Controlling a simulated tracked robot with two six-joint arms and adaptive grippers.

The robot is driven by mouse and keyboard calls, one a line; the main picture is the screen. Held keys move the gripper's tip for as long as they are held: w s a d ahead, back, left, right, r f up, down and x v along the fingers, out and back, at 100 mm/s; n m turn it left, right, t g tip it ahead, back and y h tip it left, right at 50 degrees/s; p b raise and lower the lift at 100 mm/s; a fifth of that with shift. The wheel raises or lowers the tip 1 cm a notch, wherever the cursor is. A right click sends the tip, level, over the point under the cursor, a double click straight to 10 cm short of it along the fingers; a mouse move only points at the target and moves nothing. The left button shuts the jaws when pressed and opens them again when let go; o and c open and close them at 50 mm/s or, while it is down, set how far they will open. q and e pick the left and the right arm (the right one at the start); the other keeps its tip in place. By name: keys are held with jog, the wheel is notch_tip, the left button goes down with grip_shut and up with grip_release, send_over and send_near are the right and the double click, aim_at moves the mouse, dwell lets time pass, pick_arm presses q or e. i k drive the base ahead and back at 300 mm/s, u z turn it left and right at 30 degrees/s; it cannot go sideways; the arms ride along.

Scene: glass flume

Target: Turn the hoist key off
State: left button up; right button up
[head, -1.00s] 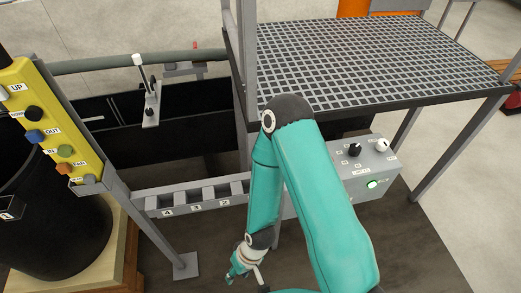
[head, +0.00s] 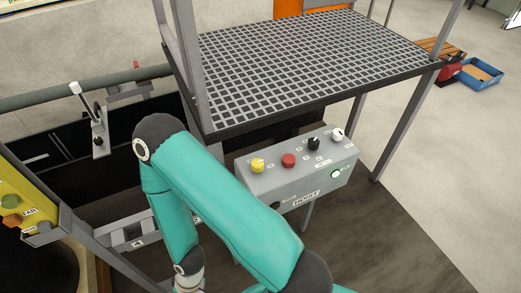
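A grey control box (head: 255,187) stands below the grating platform, right of the picture's middle. Its front carries a label reading HOIST (head: 306,198). A small dark fitting (head: 276,205) sits left of that label; it is too small to tell whether it is the key or how it is turned. The top has a yellow knob (head: 257,165), a red button (head: 289,160), a black knob (head: 314,144) and a white knob (head: 338,134). A green lamp (head: 336,174) glows on the front. My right arm bends in front, left of the box; its gripper is below the picture. My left gripper is not visible.
The grating platform (head: 310,60) overhangs behind the box, with a grey leg (head: 395,135) to its right. A yellow button panel (head: 22,205) is at the left edge. A white-tipped lever (head: 90,110) stands on the flume. Floor right of the box is clear.

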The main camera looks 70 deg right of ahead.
aim_at(257, 164)
jog(key=z, duration=0.05)
jog(key=k, duration=0.5)
jog(key=z, duration=0.4)
jog(key=i, duration=0.25)
jog(key=z, duration=0.6)
